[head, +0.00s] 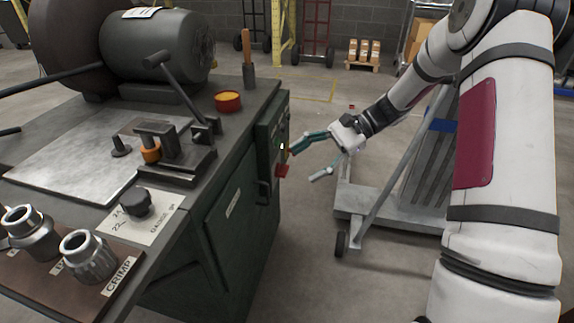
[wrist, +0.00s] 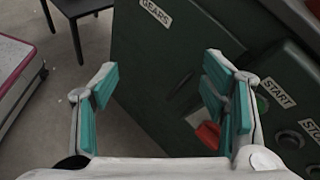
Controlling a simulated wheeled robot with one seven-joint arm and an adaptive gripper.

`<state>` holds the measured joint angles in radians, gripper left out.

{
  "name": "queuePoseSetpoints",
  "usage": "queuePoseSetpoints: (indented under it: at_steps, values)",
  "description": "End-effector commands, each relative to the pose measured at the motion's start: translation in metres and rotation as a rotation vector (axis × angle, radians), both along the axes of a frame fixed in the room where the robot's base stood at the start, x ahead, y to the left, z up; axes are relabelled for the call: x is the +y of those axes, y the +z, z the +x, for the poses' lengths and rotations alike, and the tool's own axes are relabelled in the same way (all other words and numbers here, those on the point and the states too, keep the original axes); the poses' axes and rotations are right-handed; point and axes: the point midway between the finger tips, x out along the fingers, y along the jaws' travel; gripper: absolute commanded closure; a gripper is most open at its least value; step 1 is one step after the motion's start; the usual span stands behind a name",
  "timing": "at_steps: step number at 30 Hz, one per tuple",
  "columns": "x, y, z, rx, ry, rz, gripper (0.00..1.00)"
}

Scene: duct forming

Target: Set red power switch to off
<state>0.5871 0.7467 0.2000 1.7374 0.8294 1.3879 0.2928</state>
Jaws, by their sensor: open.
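The red power switch (head: 282,171) is on the right side face of the dark green machine, low on its control panel. In the wrist view the red switch (wrist: 207,134) shows beside the right finger, which hides part of it. My gripper (head: 303,165) is open and empty, just to the right of the panel. In the wrist view my gripper (wrist: 158,72) has its teal-padded fingers wide apart, with the switch outside the gap's centre, toward the right finger. I cannot tell whether a finger touches the switch, or which setting it shows.
A START label (wrist: 277,92) and a STOP label (wrist: 311,130) mark buttons right of the switch. A GEARS label (wrist: 156,13) is on the machine's green side. A grey wheeled cart (head: 395,215) stands behind my arm. Open floor lies between machine and cart.

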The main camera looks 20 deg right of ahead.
Motion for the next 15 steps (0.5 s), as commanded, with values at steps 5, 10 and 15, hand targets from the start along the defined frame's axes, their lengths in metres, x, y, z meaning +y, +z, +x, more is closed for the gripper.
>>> queuePoseSetpoints:
  at_steps: [5, 10, 15]
  values:
    - [-0.031, -0.04, 0.035, 0.08, -0.18, 0.16, 0.33]
    - [-0.063, -0.083, 0.059, 0.147, -0.355, 0.311, 0.33]
    - [-0.091, -0.123, 0.072, 0.2, -0.512, 0.446, 0.33]
